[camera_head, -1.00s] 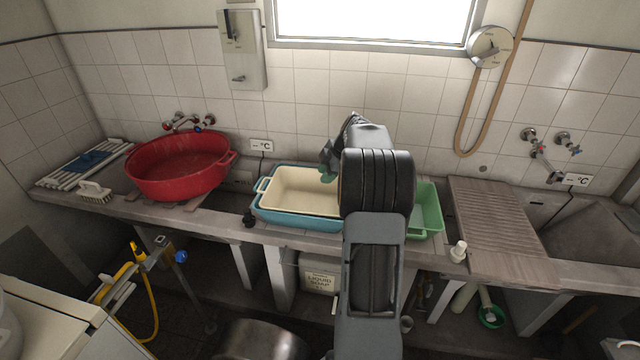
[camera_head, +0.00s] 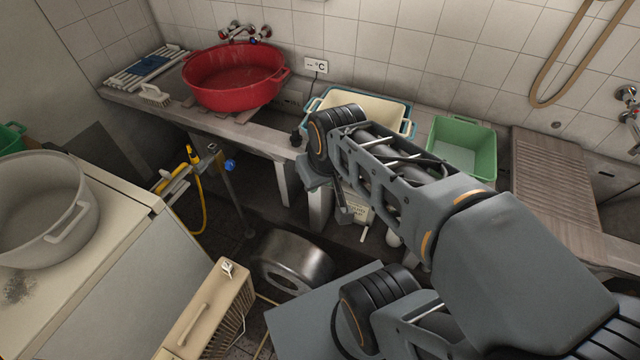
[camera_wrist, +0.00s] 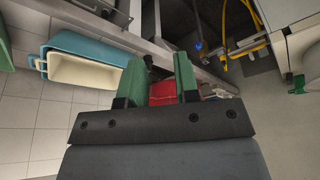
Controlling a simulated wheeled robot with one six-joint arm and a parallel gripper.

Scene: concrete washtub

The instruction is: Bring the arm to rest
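My gripper (camera_wrist: 158,76) shows in the wrist view with its two green fingers apart. Nothing is held between them; the red basin (camera_wrist: 163,92) shows in the gap, farther off. In the head view my arm comes in from the lower right and is bent, with its far end in front of the cream and blue tubs. The fingers are hard to make out there.
The red basin (camera_head: 232,78), cream tub (camera_head: 369,108) and green tub (camera_head: 465,145) stand along the concrete washtub counter. A large pot (camera_head: 40,210) stands on a white cabinet at left.

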